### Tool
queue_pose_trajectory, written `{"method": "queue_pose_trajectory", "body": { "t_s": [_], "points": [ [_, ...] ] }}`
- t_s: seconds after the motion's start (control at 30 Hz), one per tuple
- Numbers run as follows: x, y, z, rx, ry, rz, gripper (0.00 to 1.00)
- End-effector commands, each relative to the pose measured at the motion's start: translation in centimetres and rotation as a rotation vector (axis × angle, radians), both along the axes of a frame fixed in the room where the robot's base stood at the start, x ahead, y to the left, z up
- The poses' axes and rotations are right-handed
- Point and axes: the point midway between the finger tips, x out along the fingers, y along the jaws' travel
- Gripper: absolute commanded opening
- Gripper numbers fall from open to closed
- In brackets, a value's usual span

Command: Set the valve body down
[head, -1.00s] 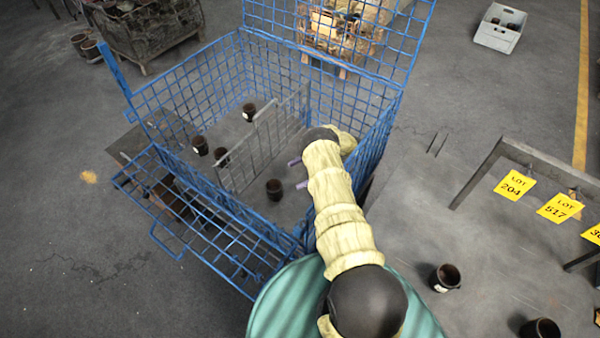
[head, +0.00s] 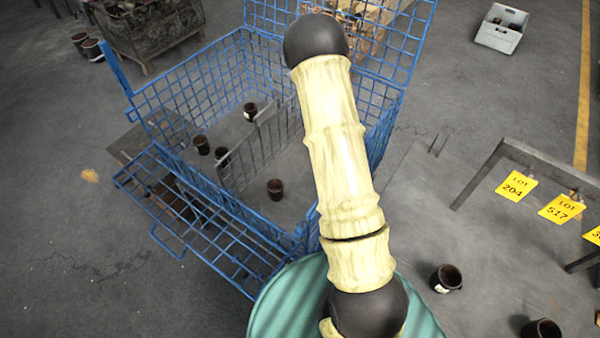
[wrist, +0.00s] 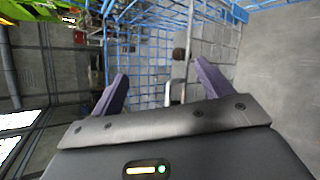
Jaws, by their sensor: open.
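Several dark cup-shaped valve bodies stand in the blue wire-mesh cage; the nearest one (head: 275,189) is upright on its floor, right of the grey mesh divider (head: 262,150). Others stand left of the divider, such as one (head: 250,111) at the back and one (head: 201,145) at the left. My gripper (wrist: 160,92) shows in the wrist view with its two purple fingers wide apart and nothing between them. In the head view my gripper is hidden behind my raised arm. The wrist view shows the blue mesh beyond the fingers.
The blue cage (head: 190,93) has its front gate (head: 205,235) folded down. A grey table (head: 490,255) at the right holds dark cups (head: 446,279) and a rail with yellow lot tags (head: 516,186). A grey crate (head: 501,28) is at the far right.

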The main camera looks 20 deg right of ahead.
Motion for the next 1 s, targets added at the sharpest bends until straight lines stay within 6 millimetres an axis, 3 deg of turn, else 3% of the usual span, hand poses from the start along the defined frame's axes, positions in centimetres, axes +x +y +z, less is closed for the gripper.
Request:
{"method": "queue_pose_trajectory", "body": {
  "t_s": [0.03, 0.1, 0.37, 0.6, 0.8, 0.9, 1.0],
  "points": [
    [-1.0, 0.1, 1.6, 0.093, 0.024, -0.104, 0.79],
    [-2.7, 0.3, 2.9, 0.23, 0.068, -0.253, 0.79],
    [-11.8, 3.8, 6.0, 0.727, 0.244, -0.783, 0.79],
    [-23.6, 9.5, 7.2, 1.095, 0.427, -1.274, 0.79],
    [-33.5, 13.7, 7.5, 1.261, 0.547, -1.657, 0.79],
    [-36.0, 14.5, 7.5, 1.288, 0.569, -1.756, 0.79],
    [-36.7, 14.7, 7.4, 1.294, 0.575, -1.79, 0.79]
  ]
}}
